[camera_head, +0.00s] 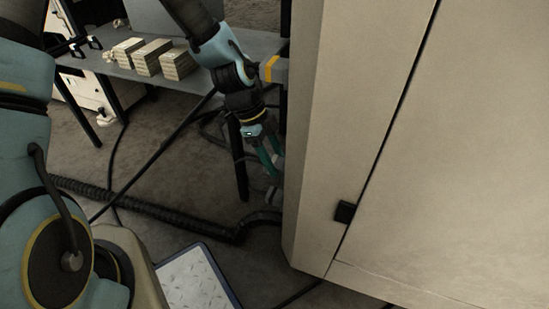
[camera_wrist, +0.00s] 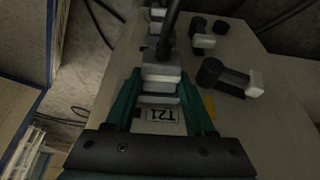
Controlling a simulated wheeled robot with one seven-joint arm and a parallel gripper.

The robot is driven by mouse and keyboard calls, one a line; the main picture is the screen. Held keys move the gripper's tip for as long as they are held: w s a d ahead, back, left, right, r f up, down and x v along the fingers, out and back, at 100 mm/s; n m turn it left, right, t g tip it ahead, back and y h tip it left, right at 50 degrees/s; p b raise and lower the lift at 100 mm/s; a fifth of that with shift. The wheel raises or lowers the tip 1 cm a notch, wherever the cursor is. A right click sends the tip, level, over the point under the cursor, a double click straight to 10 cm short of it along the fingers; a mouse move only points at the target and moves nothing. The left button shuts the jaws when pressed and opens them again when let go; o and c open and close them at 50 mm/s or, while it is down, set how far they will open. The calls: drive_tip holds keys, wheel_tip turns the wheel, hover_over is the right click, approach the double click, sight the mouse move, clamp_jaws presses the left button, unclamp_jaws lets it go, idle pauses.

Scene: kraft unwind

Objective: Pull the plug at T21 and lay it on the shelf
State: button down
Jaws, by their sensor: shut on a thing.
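My gripper (camera_wrist: 162,82) has green fingers on either side of a grey plug (camera_wrist: 161,72) with a black cable, and is shut on it. The T21 label (camera_wrist: 162,115), upside down in the wrist view, is on the beige panel between the fingers. I cannot tell whether the plug is fully seated. In the head view, my gripper (camera_head: 270,160) points down beside the left side of a tall beige cabinet (camera_head: 350,130); the plug is hard to make out there. A grey shelf-like surface (camera_head: 205,84) stands behind, bearing small stacked blocks.
Other dark connectors with white ends (camera_wrist: 222,75) sit right of the held plug on the panel. Stacked pale blocks (camera_head: 147,57) take up part of the grey surface. A thick black corrugated hose (camera_head: 150,208) and cables cross the floor. A blue-edged plate (camera_head: 196,280) lies in front.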

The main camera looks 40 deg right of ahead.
drive_tip(key=shift+w+a, duration=0.1)
idle(0.3)
drive_tip(key=shift+w+a+p, duration=0.35)
drive_tip(key=shift+w+a, duration=0.1)
drive_tip(key=shift+w, duration=0.25)
drive_tip(key=shift+w+a+p, duration=0.35)
drive_tip(key=shift+w+a, duration=0.05)
drive_tip(key=shift+w, duration=0.25)
drive_tip(key=shift+w+a+p, duration=0.35)
drive_tip(key=shift+w+a, duration=0.1)
drive_tip(key=shift+w, duration=0.25)
drive_tip(key=shift+r, duration=0.1)
